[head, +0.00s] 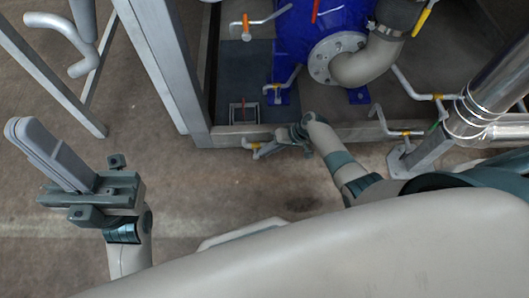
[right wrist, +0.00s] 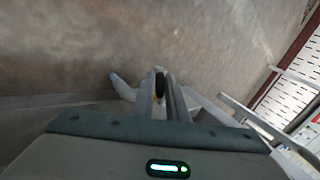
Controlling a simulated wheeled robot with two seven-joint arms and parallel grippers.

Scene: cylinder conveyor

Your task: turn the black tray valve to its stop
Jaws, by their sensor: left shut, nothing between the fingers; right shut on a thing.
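The black tray valve (head: 256,147), a small grey pipe fitting with a yellow collar, sits at the front edge of the metal frame in the head view. My right gripper (head: 300,133) reaches to it from the right and is shut on it. In the right wrist view, the closed fingers (right wrist: 163,98) have a dark piece with a yellow edge between them. The fingers and hand hide part of the valve, so its exact angle is unclear. My left gripper (head: 45,153) is shut and empty, held up at the left, far from the valve.
A dark tray floor (head: 235,85) lies behind the valve, inside the frame. A blue tank (head: 315,30) with a grey flanged pipe (head: 365,65) stands behind. Other yellow-collared valves (head: 405,133) lie to the right. A metal post (head: 165,60) stands left; open floor (head: 210,190) lies in front.

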